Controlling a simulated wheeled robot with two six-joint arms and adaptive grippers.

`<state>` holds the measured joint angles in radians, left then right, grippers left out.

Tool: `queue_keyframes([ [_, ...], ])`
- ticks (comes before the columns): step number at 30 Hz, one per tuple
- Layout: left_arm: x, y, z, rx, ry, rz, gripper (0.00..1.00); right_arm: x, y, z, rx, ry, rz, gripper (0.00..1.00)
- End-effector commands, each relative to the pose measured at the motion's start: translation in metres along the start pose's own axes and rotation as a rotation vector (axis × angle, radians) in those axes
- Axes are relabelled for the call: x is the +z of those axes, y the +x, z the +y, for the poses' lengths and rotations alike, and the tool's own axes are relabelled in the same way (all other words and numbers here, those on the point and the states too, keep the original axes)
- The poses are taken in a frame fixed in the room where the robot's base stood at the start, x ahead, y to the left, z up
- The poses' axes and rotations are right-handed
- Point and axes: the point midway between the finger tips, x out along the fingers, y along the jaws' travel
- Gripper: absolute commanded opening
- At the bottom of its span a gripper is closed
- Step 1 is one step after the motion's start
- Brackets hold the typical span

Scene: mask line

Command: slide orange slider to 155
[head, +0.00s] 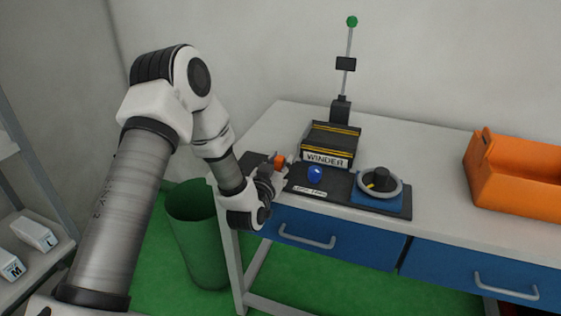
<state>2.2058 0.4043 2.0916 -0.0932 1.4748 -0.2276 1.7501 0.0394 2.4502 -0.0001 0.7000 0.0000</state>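The orange slider (279,162) shows as a small orange knob near the left end of a dark control panel (340,199) on the table. My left gripper (284,172) is at the slider, its fingers beside or around the knob. The gripper is small and partly hidden by its own wrist, so I cannot tell whether the fingers are closed on it. The slider's scale and its reading cannot be made out. My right gripper is not in view.
A blue knob (315,173) and a grey ring dial (379,184) sit right of the slider. A box labelled WINDER (328,146) with a mast stands behind. An orange bin (516,178) is at the right. A green barrel (197,235) stands on the floor.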

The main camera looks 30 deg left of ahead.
Motion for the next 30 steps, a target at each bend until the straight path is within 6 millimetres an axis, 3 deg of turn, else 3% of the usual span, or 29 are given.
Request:
queue_keyframes([
  [12, 0.0, -0.008, 0.0, 0.0, -0.001, -0.001, 0.5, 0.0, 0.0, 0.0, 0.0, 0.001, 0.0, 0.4],
  [17, 0.001, -0.04, 0.001, 0.001, 0.0, -0.005, 0.5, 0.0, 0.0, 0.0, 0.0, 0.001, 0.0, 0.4],
  [24, 0.001, -0.099, 0.002, 0.001, 0.001, -0.005, 0.5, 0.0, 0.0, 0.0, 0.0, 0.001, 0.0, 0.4],
  [30, 0.0, -0.12, 0.002, 0.001, 0.002, -0.001, 0.5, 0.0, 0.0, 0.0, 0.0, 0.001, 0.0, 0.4],
])
